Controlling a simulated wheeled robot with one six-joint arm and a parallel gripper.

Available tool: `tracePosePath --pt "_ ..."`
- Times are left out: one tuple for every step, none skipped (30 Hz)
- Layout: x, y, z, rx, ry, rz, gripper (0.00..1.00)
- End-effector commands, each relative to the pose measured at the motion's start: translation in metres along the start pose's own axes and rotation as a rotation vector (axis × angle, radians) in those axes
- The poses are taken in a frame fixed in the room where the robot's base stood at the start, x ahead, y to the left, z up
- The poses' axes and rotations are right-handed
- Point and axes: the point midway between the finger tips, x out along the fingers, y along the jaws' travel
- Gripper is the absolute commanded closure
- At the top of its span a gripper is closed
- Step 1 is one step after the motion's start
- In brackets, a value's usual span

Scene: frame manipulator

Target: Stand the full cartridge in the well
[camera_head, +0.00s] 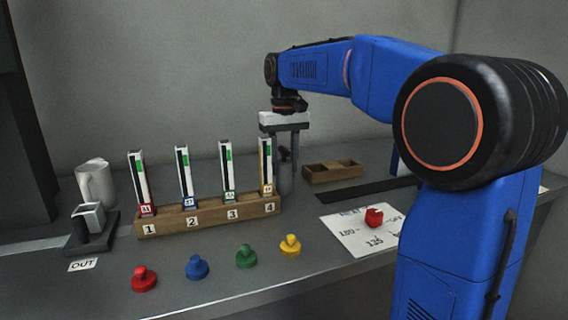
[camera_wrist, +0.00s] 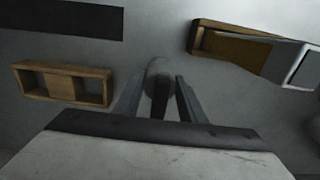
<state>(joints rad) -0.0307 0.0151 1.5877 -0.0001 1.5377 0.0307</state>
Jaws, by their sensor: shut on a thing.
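Four upright cartridges stand in a wooden rack (camera_head: 155,230) numbered 1 to 4: red-based (camera_head: 140,180), blue-based (camera_head: 186,175), green-based (camera_head: 227,168) and yellow-based (camera_head: 265,165). Each has a green patch near its top; I cannot tell which is full. A grey square open socket (camera_head: 88,217), perhaps the well, sits on a dark base at left behind an OUT label. My gripper (camera_head: 284,152) points down behind slot 4, shut on a grey cylinder (camera_head: 285,180). The wrist view shows this cylinder (camera_wrist: 159,70) between the fingers. I cannot tell whether it touches the table.
A two-compartment wooden tray (camera_head: 333,171) lies right of my gripper, beside a dark strip (camera_head: 370,190). Red, blue, green and yellow knobs (camera_head: 290,245) line the front. A red piece (camera_head: 374,217) lies on a written sheet (camera_head: 350,235). A mug (camera_head: 95,182) stands behind the socket.

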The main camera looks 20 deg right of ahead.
Motion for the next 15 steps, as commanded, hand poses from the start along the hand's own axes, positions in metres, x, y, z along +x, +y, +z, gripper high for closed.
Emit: tracePosePath --pt "-0.0006 0.0000 -0.0001 0.000 0.001 0.000 0.94" --pt "-0.0007 0.0000 0.0000 0.000 0.001 0.000 0.94" --pt "-0.0007 0.0000 -0.0001 0.000 0.001 0.000 0.94" --pt "-0.0006 0.0000 -0.0001 0.000 0.001 0.000 0.94" --pt "-0.0002 0.0000 0.0000 0.000 0.000 0.000 0.94" --pt "0.0007 0.0000 0.0000 0.000 0.000 0.000 0.94" --pt "0.0015 0.0000 0.0000 0.000 0.000 0.000 0.94" --pt "0.0023 0.0000 0.0000 0.000 0.000 0.000 0.94" --pt "0.0021 0.0000 -0.0001 0.000 0.000 0.000 0.54" --pt "0.0021 0.0000 -0.0001 0.000 0.000 0.000 0.46" --pt "0.0020 0.0000 -0.0001 0.000 0.000 0.000 0.44" --pt "0.0020 0.0000 -0.0001 0.000 0.000 0.000 0.44" --pt "0.0020 0.0000 -0.0001 0.000 0.000 0.000 0.44" --pt "0.0020 0.0000 -0.0001 0.000 0.000 0.000 0.44" --pt "0.0019 0.0000 -0.0001 0.000 0.000 0.000 0.44"
